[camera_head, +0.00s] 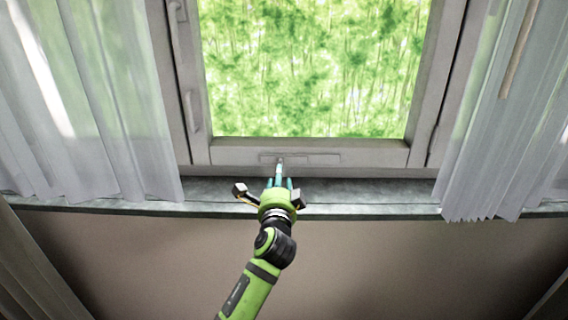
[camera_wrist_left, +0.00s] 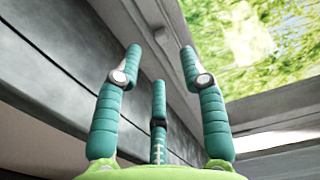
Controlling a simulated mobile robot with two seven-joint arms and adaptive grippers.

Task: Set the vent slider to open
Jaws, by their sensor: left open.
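The vent slider (camera_head: 318,158) is a slim grey fitting on the bottom rail of the window frame in the head view. My left gripper (camera_head: 279,177) is in front of its left part and hides some of it. In the left wrist view, my left gripper (camera_wrist_left: 160,62) has its teal fingers spread apart, with nothing between them. I cannot tell whether a fingertip touches the slider, or which position the slider is in.
The window sill (camera_head: 375,192) runs below the frame, under the gripper. White curtains hang at left (camera_head: 95,110) and right (camera_head: 495,110), clear of the arm. Window handles (camera_head: 193,112) are on the left frame. The wall below the sill is bare.

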